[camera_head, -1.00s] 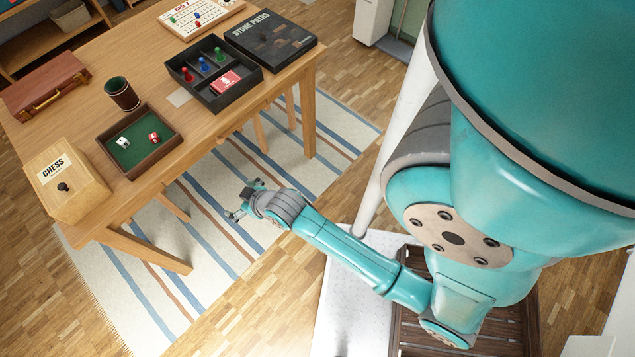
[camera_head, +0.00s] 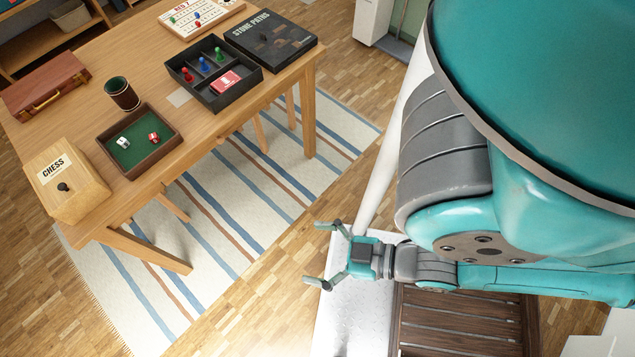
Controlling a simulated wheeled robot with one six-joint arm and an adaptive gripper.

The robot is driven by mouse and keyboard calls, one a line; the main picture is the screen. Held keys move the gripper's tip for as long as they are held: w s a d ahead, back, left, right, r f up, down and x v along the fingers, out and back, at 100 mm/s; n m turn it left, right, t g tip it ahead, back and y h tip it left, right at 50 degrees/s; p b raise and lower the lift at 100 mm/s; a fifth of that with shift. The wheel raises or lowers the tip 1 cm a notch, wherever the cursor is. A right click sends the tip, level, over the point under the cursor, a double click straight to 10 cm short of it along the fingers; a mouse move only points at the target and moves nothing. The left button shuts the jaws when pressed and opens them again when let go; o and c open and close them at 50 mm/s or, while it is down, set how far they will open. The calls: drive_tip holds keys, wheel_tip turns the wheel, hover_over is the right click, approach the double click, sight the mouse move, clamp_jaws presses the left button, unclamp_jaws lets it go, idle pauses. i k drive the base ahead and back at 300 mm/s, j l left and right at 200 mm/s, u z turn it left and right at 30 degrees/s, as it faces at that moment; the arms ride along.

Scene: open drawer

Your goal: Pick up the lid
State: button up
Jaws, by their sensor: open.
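The lid (camera_head: 285,45) is flat and black, with "STONE PATHS" printed on it. It lies on the wooden table (camera_head: 150,75) near the right end, beside the open black game box (camera_head: 219,97). My gripper (camera_head: 322,254) is open and empty, its two fingers spread and pointing left. It is off the table, well below and to the right of the lid in the picture, over my own pale base. Nothing hides the lid's top.
The open box holds several coloured pawns and a red card pack (camera_head: 225,81). A dice tray (camera_head: 165,148), a cup (camera_head: 122,94), a CHESS box (camera_head: 85,195), a red case (camera_head: 45,85) and a white game board (camera_head: 185,22) stand on the table. A striped rug (camera_head: 225,205) lies below.

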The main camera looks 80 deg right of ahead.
sight(270, 40)
drive_tip(key=z, duration=1.5)
